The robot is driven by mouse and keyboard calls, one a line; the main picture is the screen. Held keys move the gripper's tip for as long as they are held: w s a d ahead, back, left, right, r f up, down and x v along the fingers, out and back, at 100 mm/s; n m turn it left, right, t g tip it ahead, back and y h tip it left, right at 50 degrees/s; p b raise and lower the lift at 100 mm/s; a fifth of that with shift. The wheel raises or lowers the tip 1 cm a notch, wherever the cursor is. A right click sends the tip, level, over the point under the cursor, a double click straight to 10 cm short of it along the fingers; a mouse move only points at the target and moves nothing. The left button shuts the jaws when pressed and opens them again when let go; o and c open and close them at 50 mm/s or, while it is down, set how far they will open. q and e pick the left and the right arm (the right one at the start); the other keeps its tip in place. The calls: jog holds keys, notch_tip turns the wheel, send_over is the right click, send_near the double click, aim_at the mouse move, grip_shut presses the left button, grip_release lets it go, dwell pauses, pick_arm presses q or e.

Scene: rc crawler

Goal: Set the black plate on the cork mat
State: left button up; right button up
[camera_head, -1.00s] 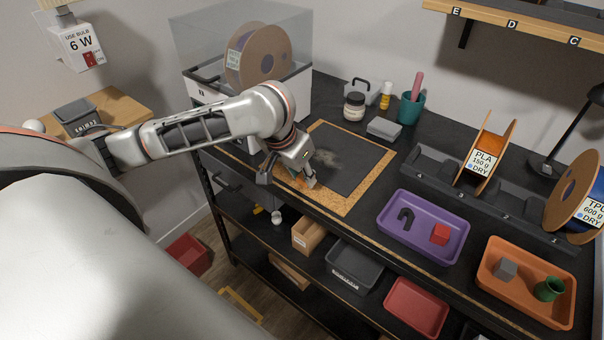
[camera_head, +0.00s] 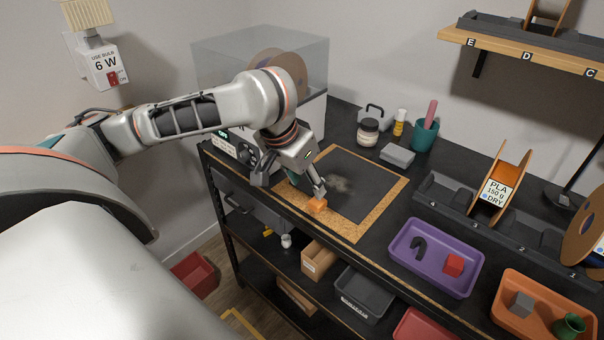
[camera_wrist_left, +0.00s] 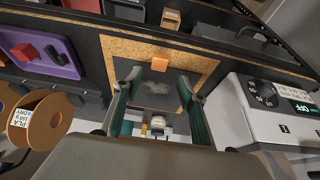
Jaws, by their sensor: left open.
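The black plate (camera_head: 362,181), with a pale grey smudge, lies on the cork mat (camera_head: 383,208) on the workbench. Cork shows along its front and sides. An orange block (camera_head: 317,206) is at the plate's front edge; it also shows in the left wrist view (camera_wrist_left: 160,62). My left gripper (camera_head: 292,188) is open at the front left of the plate, one fingertip close to the orange block. In the left wrist view its green-lined fingers stand wide apart with the plate (camera_wrist_left: 152,90) seen between them. I cannot tell whether a finger touches the block. My right gripper is not in view.
A clear-lidded machine (camera_head: 312,105) stands behind my left arm. A jar (camera_head: 368,132), a grey box (camera_head: 397,155) and a teal cup (camera_head: 424,135) stand behind the mat. A purple tray (camera_head: 410,262), an orange tray (camera_head: 505,312) and a black spool rack (camera_head: 455,205) are to the right.

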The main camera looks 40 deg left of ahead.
pick_arm(q)
jog(key=shift+v, duration=1.75)
